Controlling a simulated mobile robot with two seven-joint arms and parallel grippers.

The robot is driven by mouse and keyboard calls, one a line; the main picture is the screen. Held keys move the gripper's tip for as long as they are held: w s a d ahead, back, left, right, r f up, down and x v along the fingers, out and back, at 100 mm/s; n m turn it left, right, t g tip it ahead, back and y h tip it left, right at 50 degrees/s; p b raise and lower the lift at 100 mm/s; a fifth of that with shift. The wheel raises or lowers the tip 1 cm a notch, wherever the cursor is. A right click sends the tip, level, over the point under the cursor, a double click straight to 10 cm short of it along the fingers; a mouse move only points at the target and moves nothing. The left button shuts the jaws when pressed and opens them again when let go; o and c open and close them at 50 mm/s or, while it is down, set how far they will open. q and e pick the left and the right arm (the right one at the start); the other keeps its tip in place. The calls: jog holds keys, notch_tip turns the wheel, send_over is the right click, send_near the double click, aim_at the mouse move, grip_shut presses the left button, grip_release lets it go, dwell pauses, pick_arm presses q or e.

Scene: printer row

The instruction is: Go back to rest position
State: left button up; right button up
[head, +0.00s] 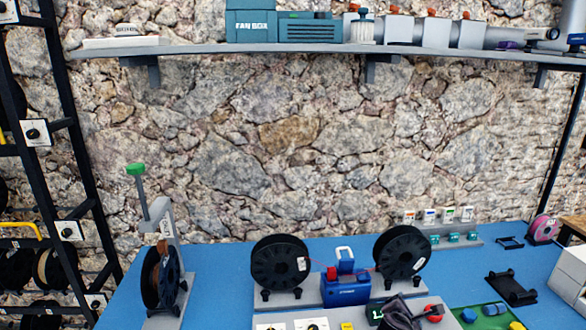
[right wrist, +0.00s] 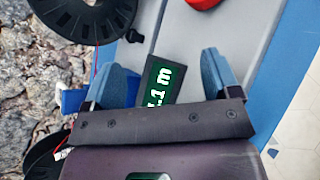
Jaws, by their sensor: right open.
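My right gripper (right wrist: 166,68) is open, with its two blue fingers spread apart. In the head view the dark right gripper (head: 401,314) is at the bottom edge, low over the bench in front of the blue device (head: 345,289). Its fingertips are hard to make out there. The display (head: 376,313) is partly covered by it. My left gripper does not show.
Two black spools (head: 279,262) (head: 403,252) flank the blue device on the blue bench (head: 220,262). A spool stand with a green-topped post (head: 136,170) is at left. A red knob (head: 434,311) sits close to the right gripper. A shelf (head: 330,49) spans the wall above; the space between is clear.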

jog(key=a+r+m+t+y, duration=0.2)
jog(key=a+r+m+y, duration=0.1)
jog(key=a+m+y, duration=0.4)
jog(key=s+a+m+t+y+b, duration=0.1)
jog(key=s+a+m, duration=0.1)
jog(key=s+m, duration=0.15)
jog(key=s+a+m+y, duration=0.1)
jog(key=s+a+m, duration=0.1)
jog(key=s, duration=0.3)
pick_arm(q)
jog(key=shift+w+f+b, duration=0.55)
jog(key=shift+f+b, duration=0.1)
jog(key=shift+b, duration=0.25)
pick_arm(e)
jog(key=s+d+f+m, duration=0.2)
jog(key=s, duration=0.7)
jog(key=s+d+f+m+g+h, duration=0.1)
jog(key=s+d+f+m, duration=0.1)
jog(key=s, duration=0.7)
jog(key=s+d+f+m, duration=0.2)
jog(key=s+f+m, duration=0.1)
jog(key=s, duration=0.5)
jog(key=shift+s+d+f+g, duration=0.15)
jog(key=shift+s+f+g, duration=0.2)
jog(key=shift+f, duration=0.3)
jog(key=shift+m, duration=0.25)
